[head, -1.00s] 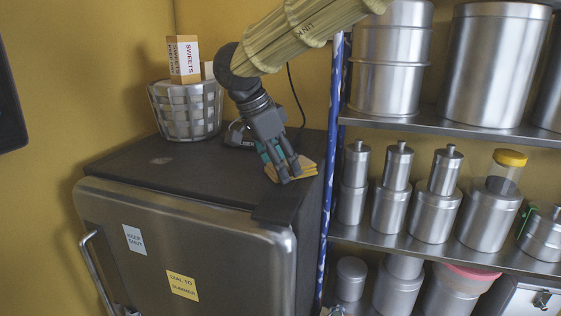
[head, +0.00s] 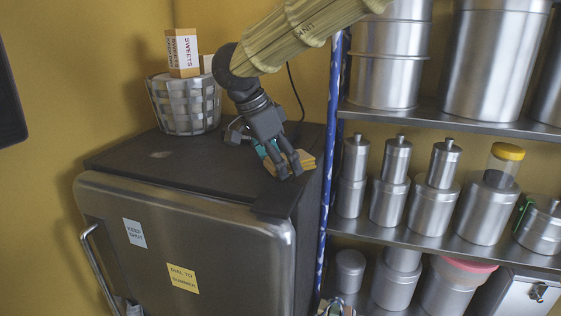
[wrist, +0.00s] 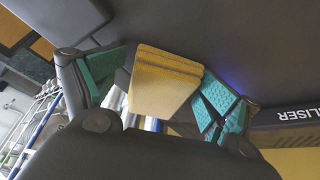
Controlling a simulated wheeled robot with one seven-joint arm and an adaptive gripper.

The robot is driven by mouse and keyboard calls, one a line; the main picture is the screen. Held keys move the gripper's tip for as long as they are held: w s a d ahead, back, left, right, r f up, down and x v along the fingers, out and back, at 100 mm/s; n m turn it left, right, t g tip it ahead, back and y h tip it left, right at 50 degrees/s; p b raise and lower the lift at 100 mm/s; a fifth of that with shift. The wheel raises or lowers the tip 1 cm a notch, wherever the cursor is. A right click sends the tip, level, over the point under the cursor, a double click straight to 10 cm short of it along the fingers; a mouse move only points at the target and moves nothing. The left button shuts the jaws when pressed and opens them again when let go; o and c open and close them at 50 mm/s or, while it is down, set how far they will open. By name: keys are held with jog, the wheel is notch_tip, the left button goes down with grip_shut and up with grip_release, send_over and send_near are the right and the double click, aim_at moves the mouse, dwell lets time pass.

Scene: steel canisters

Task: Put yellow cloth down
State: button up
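The yellow cloth (head: 306,160) is a folded stack of layers at the right side of the fridge's dark top. It also shows in the wrist view (wrist: 162,90), between the two teal finger pads. My gripper (head: 289,172) points down at the cloth, and its fingers hide part of it.
A metal basket (head: 185,108) with a sweets box (head: 184,52) stands at the back left of the fridge. A blue post (head: 329,180) and shelves of steel canisters (head: 391,190) are close on the right. The fridge top's front left is clear.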

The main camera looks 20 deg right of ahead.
jog(key=shift+w+r, duration=0.15)
jog(key=shift+r, duration=0.25)
jog(key=b+v, duration=0.3)
jog(key=v, duration=0.9)
jog(key=shift+r, duration=0.35)
jog(key=shift+d, duration=0.15)
